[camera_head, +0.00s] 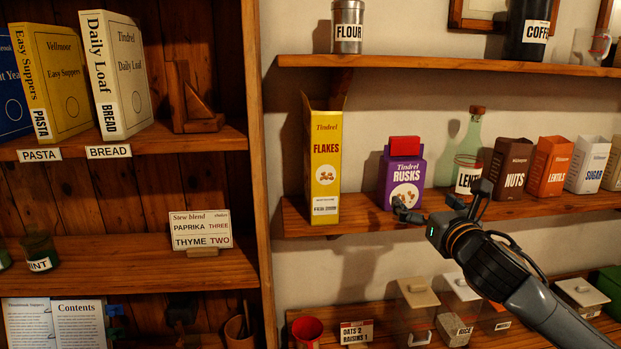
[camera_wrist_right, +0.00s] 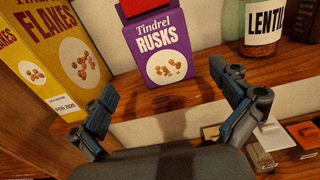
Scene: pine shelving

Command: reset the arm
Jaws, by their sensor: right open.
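My right gripper (camera_head: 440,205) is open and empty in front of the middle wall shelf, low and to the right of the purple Rusks box (camera_head: 402,180). In the right wrist view its two fingers (camera_wrist_right: 165,84) are spread apart. The Rusks box (camera_wrist_right: 165,55) stands upright beyond them on the shelf, with a red piece at its top. I see no contact between the fingers and the box. My left gripper is in neither view.
The yellow Flakes box (camera_head: 325,165) stands left of the Rusks box. A lentil jar (camera_head: 467,176), a green bottle (camera_head: 474,135) and several boxes, including Nuts (camera_head: 505,168), stand to the right. Lidded containers (camera_head: 416,310) and a red cup (camera_head: 307,330) sit below.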

